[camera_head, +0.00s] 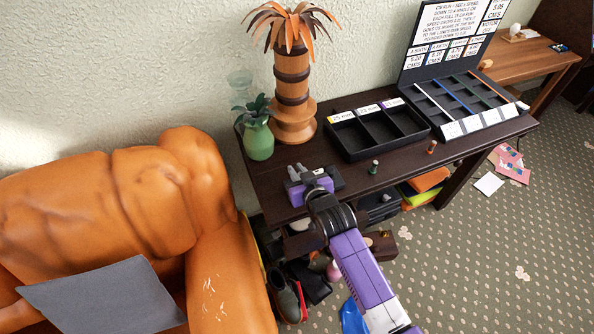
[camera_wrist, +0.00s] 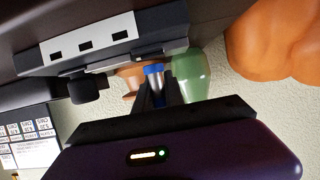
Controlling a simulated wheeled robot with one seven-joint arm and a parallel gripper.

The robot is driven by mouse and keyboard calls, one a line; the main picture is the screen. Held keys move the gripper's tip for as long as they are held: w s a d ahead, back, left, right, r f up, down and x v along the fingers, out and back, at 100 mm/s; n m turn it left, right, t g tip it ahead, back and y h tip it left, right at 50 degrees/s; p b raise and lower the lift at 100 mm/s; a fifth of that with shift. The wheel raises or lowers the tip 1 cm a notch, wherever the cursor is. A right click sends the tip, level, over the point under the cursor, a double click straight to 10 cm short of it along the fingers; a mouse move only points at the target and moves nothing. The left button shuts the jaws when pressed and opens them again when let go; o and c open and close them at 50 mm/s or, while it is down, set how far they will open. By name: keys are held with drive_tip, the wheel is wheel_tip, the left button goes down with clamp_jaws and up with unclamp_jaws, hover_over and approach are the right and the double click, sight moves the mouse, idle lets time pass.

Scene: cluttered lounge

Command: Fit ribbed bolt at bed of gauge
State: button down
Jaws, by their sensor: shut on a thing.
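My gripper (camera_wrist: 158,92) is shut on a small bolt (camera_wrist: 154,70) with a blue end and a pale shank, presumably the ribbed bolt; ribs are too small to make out. In the head view my gripper (camera_head: 297,173) is low over the left front of the dark table, and the bolt cannot be made out there. A dark block with a grey slotted face, apparently the gauge (camera_wrist: 105,45), is left of the bolt in the wrist view. In the head view the dark block (camera_head: 333,178) shows partly behind my gripper. I cannot tell whether the bolt touches it.
A green vase (camera_head: 259,141) and a palm-shaped wooden ornament (camera_head: 292,90) stand behind my gripper. A three-part black tray (camera_head: 345,146) is to the right, with a green peg (camera_head: 374,167) and a brown peg (camera_head: 432,147) in front. An orange sofa (camera_head: 200,245) is at left.

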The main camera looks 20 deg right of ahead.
drive_tip(key=shift+f+b, duration=0.7)
drive_tip(key=shift+f, duration=0.1)
idle(0.5)
drive_tip(key=c, duration=1.3)
unclamp_jaws()
drive_tip(key=shift+c, duration=0.2)
drive_tip(key=shift+s, duration=0.1)
drive_tip(key=v, duration=0.7)
drive_tip(key=shift+s+r, duration=0.2)
drive_tip(key=shift+s, duration=0.1)
